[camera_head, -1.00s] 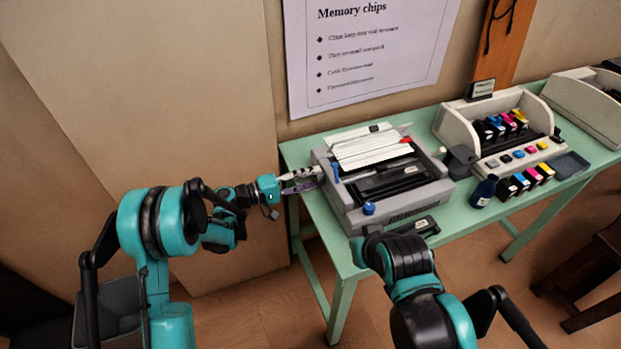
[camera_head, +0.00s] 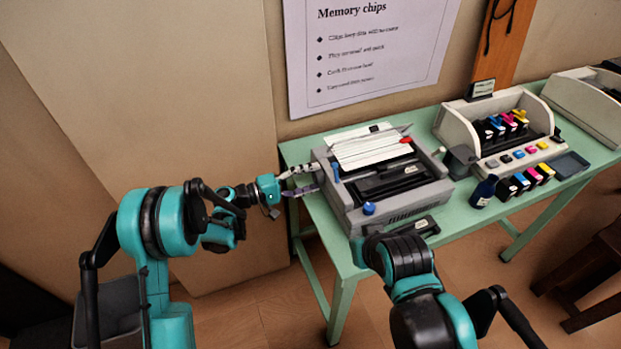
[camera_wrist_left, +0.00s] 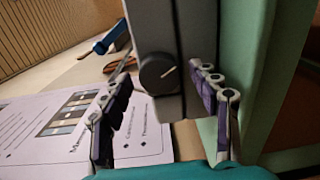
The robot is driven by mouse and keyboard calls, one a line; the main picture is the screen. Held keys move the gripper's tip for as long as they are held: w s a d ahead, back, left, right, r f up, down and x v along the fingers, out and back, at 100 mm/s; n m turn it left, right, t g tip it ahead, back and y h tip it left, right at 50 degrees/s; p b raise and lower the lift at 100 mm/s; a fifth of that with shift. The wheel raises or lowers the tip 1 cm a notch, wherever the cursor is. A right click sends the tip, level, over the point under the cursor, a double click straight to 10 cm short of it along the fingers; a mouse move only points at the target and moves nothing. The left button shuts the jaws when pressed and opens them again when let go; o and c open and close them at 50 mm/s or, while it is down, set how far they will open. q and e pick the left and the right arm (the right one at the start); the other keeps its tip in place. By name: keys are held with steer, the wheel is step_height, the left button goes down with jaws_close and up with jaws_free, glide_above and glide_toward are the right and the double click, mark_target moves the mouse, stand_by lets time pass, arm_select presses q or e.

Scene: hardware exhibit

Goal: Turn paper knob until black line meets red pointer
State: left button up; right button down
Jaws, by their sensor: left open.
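The grey printer (camera_head: 385,205) stands on the green table, with white paper (camera_head: 368,148) rising from its back. A small red pointer (camera_head: 406,140) is at the paper's right edge. I cannot make out a separate black line on the paper. The dark round paper knob (camera_wrist_left: 156,74), with a pale mark, is on the printer's side in the left wrist view. My left gripper (camera_head: 317,179) is open at the printer's left side. In the wrist view its fingers (camera_wrist_left: 166,72) stand on either side of the knob, with gaps visible.
A blue lever (camera_head: 335,172) and a blue button (camera_head: 369,208) are on the printer. A dark bottle (camera_head: 483,191) and a cartridge stand (camera_head: 467,122) are to the right. A small dark labelled object (camera_head: 421,226) lies at the front table edge.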

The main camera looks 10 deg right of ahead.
arm_select(q)
steer(key=shift+a, duration=0.1)
steer(key=s+a, duration=0.2)
steer(key=a, duration=0.9)
steer(key=shift+s+a+r, duration=0.15)
steer(key=shift+a, duration=0.2)
steer(key=s+a+r+m+t+y, duration=0.1)
steer(key=s+a+r+t+y, duration=0.1)
steer(key=s+a+y, duration=0.6)
steer(key=s+a+r+m+t+y, duration=0.1)
steer(key=s+a+r+y, duration=0.1)
steer(key=s+a+y, duration=0.7)
steer(key=s, duration=0.6)
steer(key=shift+a+r+m+t, duration=0.35)
steer(key=shift+r+m+t, duration=0.05)
steer(key=shift+d, duration=0.1)
